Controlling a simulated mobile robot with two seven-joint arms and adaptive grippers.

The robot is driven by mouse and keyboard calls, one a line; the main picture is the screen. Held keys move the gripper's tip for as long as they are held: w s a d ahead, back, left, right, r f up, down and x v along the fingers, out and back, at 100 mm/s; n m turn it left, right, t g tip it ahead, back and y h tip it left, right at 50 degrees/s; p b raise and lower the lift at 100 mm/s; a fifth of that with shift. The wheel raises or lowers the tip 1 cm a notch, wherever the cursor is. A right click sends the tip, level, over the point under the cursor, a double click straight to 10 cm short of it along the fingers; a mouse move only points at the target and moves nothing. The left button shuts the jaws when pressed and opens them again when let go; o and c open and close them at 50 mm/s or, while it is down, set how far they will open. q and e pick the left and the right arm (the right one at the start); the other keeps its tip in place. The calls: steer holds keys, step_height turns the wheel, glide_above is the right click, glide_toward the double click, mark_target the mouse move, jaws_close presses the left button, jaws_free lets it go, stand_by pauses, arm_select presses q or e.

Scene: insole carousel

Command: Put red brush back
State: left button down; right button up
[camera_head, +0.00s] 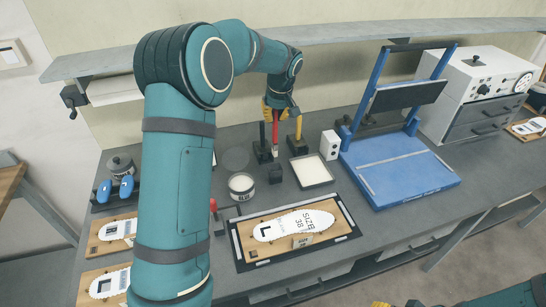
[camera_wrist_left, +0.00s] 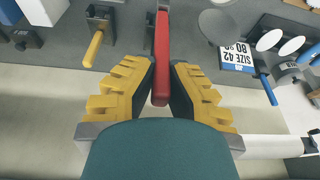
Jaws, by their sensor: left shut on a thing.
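The red brush (camera_head: 275,132) hangs upright in my left gripper (camera_head: 275,112), which is shut on its handle. In the left wrist view the red handle (camera_wrist_left: 161,55) lies between the yellow-padded fingers (camera_wrist_left: 160,85). Its lower end is close to a black holder (camera_head: 263,152) at the back of the bench; I cannot tell whether it is seated there. A yellow brush (camera_head: 299,126) stands in another black holder (camera_head: 298,146) just to the right. My right gripper (camera_head: 385,304) shows only as a sliver at the bottom edge, its fingers cut off.
A glue tin (camera_head: 241,186), a shallow tray (camera_head: 311,171) and a small black block (camera_head: 276,174) stand in front. An insole board (camera_head: 259,223) lies near the front edge. A blue press frame (camera_head: 397,182) is to the right. A shelf (camera_head: 340,33) runs along the wall behind.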

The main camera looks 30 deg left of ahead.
mark_target(275, 139)
arm_select(q)
step_height(275, 139, down, 8)
steer(key=shift+f, duration=0.1)
stand_by(0.4)
steer(key=shift+f+b, duration=0.45)
steer(key=shift+b, duration=0.15)
steer(key=shift+f, duration=0.15)
steer(key=c, duration=1.1)
jaws_free()
steer(key=shift+c, duration=0.2)
